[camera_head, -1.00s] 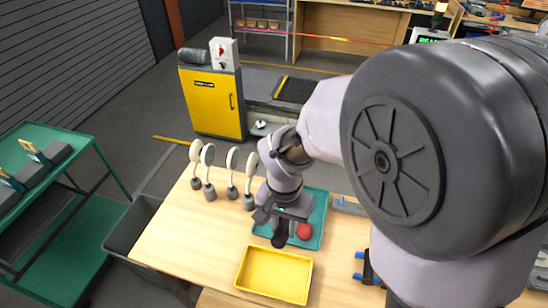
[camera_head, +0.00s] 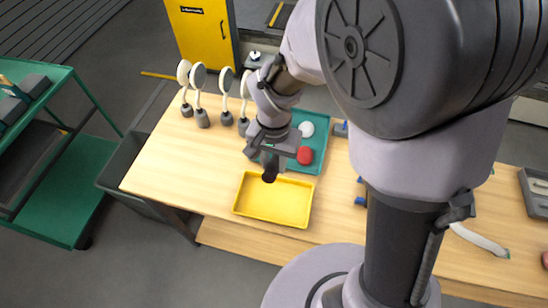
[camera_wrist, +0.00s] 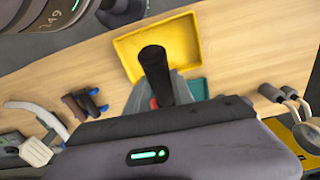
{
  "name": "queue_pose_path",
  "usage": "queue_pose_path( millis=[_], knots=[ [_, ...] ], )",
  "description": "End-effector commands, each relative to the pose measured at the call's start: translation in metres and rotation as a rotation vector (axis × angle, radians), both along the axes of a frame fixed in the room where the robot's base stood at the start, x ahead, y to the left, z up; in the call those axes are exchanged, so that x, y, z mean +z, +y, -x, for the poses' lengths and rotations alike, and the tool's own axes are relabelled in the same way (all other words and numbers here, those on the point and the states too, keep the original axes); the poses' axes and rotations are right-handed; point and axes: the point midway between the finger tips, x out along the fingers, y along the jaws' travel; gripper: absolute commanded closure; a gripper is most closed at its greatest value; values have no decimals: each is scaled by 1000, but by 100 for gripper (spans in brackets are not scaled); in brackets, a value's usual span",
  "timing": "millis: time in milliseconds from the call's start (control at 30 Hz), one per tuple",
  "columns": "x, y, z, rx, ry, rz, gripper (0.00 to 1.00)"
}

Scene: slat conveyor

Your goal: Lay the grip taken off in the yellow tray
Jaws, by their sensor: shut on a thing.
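The yellow tray (camera_head: 274,204) lies empty on the wooden table, and it also shows in the wrist view (camera_wrist: 186,45). My gripper (camera_head: 270,160) is shut on a black cylindrical grip (camera_head: 269,177). The grip hangs at the tray's far edge in the head view. In the wrist view the grip (camera_wrist: 155,70) sticks out from the jaws and overlaps the tray's near part. I cannot tell its exact height above the tray. The held end of the grip is hidden by my gripper.
A teal tray (camera_head: 318,150) behind the yellow one holds a red round thing (camera_head: 305,155) and a white round thing (camera_head: 307,129). Several upright round-headed tools (camera_head: 224,96) stand at the table's back left. A dark bin (camera_head: 124,172) is beside the table's left edge. The table's left part is clear.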

Motion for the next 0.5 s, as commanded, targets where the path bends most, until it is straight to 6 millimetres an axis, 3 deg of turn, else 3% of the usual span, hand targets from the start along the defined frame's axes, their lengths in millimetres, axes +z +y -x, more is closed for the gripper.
queue_pose_path(
  millis=[33,500],
  knots=[
    [-15,0,0,0,1,0,100],
    [-93,0,0,0,0,0,100]
  ],
)
